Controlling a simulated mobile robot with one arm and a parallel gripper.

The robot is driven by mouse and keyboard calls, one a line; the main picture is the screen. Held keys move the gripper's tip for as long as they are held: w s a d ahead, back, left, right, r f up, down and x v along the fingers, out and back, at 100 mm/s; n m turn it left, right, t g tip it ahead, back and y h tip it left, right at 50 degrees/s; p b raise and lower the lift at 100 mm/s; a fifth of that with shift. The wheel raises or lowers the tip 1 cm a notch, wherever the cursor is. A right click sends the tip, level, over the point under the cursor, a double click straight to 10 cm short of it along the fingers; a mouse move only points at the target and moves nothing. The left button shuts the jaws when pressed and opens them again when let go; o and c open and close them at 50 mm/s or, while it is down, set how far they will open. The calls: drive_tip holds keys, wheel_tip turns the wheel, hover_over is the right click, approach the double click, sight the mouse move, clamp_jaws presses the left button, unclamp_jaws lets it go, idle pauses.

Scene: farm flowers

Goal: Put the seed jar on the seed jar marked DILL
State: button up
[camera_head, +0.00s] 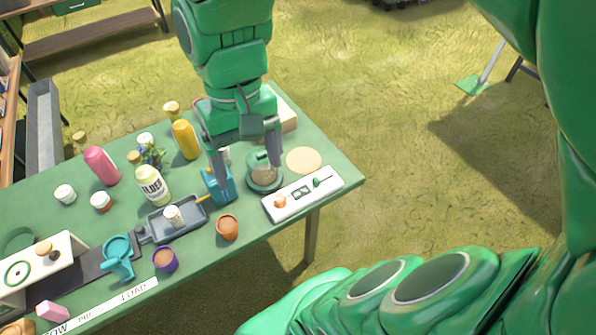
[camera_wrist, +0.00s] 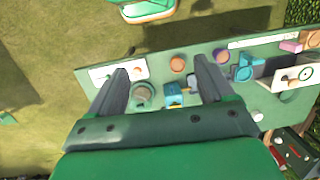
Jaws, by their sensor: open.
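My gripper (camera_head: 248,176) is open and points down over the right part of the green table; its two fingers also show in the wrist view (camera_wrist: 160,66). Nothing is held between them. Several small jars could be seed jars: a white-lidded one (camera_head: 65,194) at the left, one with a brownish-orange body (camera_head: 101,201) beside it, and a pale one (camera_head: 173,217) standing in the grey tray (camera_head: 190,227). No DILL marking is legible, so I cannot tell which jar bears it. A round green-rimmed vessel (camera_head: 264,181) stands by the right finger, also seen in the wrist view (camera_wrist: 142,97).
A blue box-like item (camera_head: 219,188) stands by the left finger. Close by are a terracotta pot (camera_head: 228,227), a white panel (camera_head: 302,195) and a round tan disc (camera_head: 303,160).

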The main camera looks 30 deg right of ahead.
drive_tip(key=w+a+r+m+h, duration=0.1)
drive_tip(key=w+a+r, duration=0.1)
drive_tip(key=w, duration=0.5)
drive_tip(key=w+a+r, duration=0.2)
drive_tip(key=w, duration=0.5)
drive_tip(key=t, duration=0.2)
hover_over(99, 198)
wheel_tip(99, 198, down, 6)
drive_tip(key=f, duration=0.1)
drive_tip(key=shift+m, duration=0.4)
wheel_tip(99, 198, down, 33)
drive_tip(key=shift+r, duration=0.1)
drive_tip(key=shift+c, duration=0.3)
drive_tip(key=c, duration=1.1)
drive_tip(key=shift+c, duration=0.2)
